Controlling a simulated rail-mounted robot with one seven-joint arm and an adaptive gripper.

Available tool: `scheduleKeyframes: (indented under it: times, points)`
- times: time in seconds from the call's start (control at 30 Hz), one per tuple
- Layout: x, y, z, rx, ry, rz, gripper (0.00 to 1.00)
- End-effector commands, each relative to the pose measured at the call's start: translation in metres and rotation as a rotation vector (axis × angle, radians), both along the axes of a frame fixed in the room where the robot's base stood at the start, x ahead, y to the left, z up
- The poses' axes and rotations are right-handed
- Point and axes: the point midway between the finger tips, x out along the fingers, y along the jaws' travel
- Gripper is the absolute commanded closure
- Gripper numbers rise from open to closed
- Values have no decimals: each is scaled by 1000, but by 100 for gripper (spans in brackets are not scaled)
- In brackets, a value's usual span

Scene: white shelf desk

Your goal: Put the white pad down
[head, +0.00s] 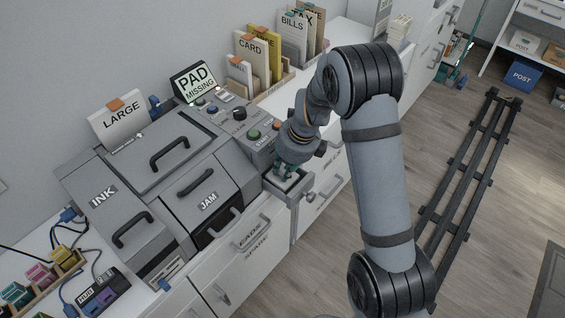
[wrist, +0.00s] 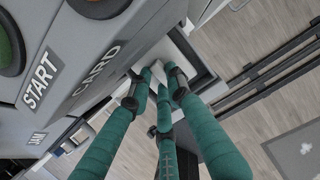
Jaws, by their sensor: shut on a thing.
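My gripper (head: 287,168) has teal fingers and points down at the small open grey tray (head: 306,186) at the right end of the printer (head: 180,165). In the wrist view the teal fingers (wrist: 160,78) close together on a small white piece, the white pad (wrist: 158,70), which is mostly hidden by them. The fingertips are at the tray's opening, below the "CARD" label. I cannot tell whether the pad touches the tray floor.
A sign (head: 195,82) on the printer reads "PAD MISSING". The START button (head: 253,134) and other controls sit close beside my wrist. Labelled card holders (head: 262,60) stand behind.

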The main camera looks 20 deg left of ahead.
Motion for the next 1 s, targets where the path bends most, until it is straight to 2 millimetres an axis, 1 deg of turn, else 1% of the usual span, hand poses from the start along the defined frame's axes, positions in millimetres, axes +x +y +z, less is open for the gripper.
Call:
scheduleKeyframes:
  times: [0.03, 0.07, 0.27, 0.3, 0.33, 0.43, 0.73, 0.87, 0.9, 1.0]
  points:
    - [1, 2, 6, -25, 12, 2, 100]
    - [1, 2, 6, -42, 16, 1, 100]
    - [4, 7, 3, -141, 61, -4, 100]
    - [4, 5, -2, -151, 66, -6, 100]
    - [4, 4, -8, -150, 67, -7, 100]
    - [4, 5, -15, -147, 64, -6, 100]
    - [4, 5, -17, -144, 62, -5, 100]
    - [4, 5, -22, -144, 62, -5, 100]
    - [4, 5, -20, -144, 62, -5, 80]
    - [4, 5, -19, -144, 62, -5, 74]
